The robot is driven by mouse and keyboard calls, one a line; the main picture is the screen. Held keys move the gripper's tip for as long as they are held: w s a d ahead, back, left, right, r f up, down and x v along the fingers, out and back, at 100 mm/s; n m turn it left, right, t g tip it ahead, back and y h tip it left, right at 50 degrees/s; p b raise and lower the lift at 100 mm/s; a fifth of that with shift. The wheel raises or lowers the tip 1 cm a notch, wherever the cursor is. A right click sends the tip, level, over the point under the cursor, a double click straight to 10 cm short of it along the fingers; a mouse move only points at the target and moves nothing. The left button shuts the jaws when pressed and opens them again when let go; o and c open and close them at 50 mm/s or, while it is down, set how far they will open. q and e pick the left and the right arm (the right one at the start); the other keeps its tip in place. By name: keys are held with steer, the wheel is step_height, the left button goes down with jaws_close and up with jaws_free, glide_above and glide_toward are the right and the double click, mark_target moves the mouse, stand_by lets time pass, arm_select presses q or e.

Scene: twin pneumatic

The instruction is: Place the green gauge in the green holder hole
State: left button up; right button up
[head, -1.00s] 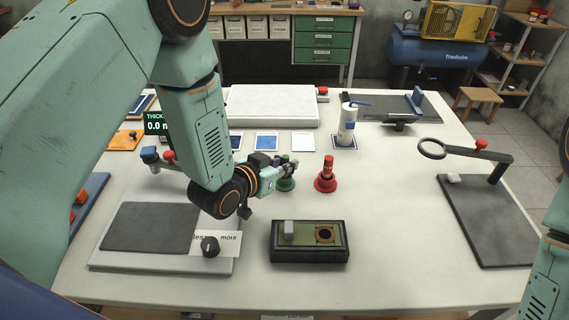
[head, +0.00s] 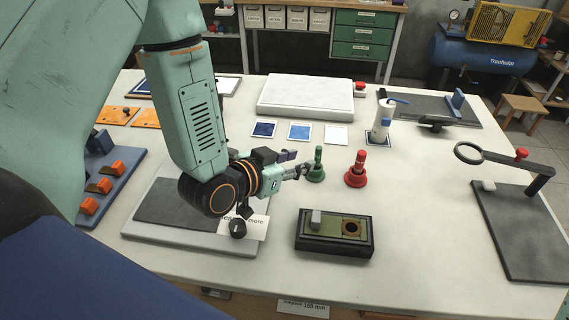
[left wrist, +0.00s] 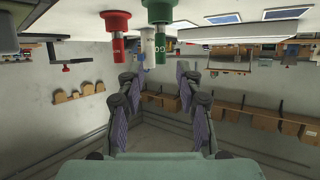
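The green gauge (head: 318,158) stands upright on a wide round green base (head: 316,176). My left gripper (head: 306,169) is just left of it in the head view. The left wrist view is upside down. There my left gripper (left wrist: 157,78) shows its two fingers spread apart with nothing between the pads. The green gauge (left wrist: 160,35) hangs from the top of that picture, in line with the gap. A black block (head: 335,243) has an olive-green top plate with a dark round hole (head: 351,228) and a small grey block on it. My right gripper is out of view.
A red gauge (head: 360,160) on a red base stands right of the green one. A grey slab (head: 190,243) lies under my left arm. The table between block and ring stand is clear.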

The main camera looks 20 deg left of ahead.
arm_select(q)
steer(key=shift+v, duration=1.95)
